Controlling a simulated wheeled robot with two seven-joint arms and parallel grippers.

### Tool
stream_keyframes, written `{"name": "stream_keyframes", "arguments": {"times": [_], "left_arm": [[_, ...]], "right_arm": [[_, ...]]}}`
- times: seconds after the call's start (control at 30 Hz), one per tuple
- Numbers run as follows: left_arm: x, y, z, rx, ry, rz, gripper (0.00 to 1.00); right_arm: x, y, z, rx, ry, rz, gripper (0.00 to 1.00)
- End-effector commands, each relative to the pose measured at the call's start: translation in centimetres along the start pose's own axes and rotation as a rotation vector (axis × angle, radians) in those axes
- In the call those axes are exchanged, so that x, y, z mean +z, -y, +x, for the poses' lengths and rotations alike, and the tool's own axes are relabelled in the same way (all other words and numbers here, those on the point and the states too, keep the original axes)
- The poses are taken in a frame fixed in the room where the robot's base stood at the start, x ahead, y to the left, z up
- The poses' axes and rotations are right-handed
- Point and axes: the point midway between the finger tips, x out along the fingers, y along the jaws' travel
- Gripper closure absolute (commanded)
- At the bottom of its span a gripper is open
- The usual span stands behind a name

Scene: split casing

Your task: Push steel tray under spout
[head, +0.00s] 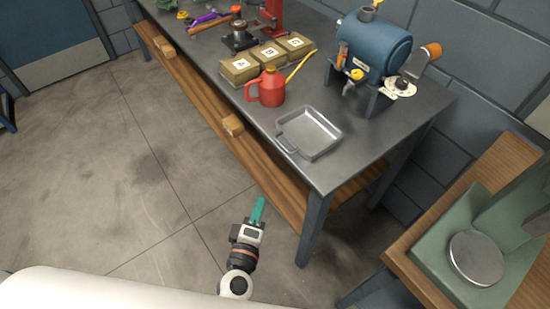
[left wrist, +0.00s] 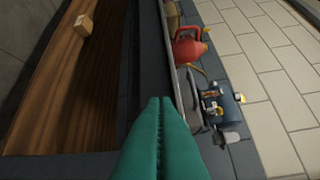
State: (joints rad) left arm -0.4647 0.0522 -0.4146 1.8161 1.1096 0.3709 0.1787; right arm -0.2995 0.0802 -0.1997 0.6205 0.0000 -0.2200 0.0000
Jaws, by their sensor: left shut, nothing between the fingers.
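The steel tray (head: 309,133) is a shallow grey square pan lying on the metal bench near its front edge, with a handle towards the front left. The blue tank (head: 374,45) stands on dark legs behind and to the right of the tray. Its small spout (head: 349,89) faces the front, and the tray is apart from it. My left gripper (head: 259,208) has teal fingers, is shut and empty, and is out in front of the bench, short of the tray. In the left wrist view its fingers (left wrist: 155,135) point at the bench edge. My right gripper is not in view.
A red can (head: 268,88) with a yellow nozzle stands left of the tray. Labelled boxes (head: 270,54) are behind it. A wooden lower shelf (head: 215,120) runs under the bench. A green machine with a round plate (head: 476,258) is at right. Bare bench lies between tray and tank.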

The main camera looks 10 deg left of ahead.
Motion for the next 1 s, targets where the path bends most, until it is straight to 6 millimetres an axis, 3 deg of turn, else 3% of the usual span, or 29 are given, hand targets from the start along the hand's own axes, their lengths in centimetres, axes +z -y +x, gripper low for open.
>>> {"name": "stream_keyframes", "arguments": {"times": [0.1, 0.2, 0.37, 0.77, 1.0], "left_arm": [[1.2, 3.3, -0.2, -0.050, 0.058, -0.140, 1.00], [1.7, 4.4, -0.1, -0.066, 0.078, -0.190, 1.00], [1.9, 4.9, 1.4, -0.070, 0.081, -0.196, 1.00], [2.6, 5.4, 9.7, -0.070, 0.079, -0.191, 1.00], [0.6, 5.7, 12.2, -0.067, 0.078, -0.194, 1.00]], "right_arm": [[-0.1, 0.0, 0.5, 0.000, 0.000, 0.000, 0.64], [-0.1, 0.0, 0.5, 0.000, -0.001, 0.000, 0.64], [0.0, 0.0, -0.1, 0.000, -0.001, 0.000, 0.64], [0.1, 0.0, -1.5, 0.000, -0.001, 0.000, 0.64], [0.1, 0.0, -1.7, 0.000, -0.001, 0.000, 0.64]]}}
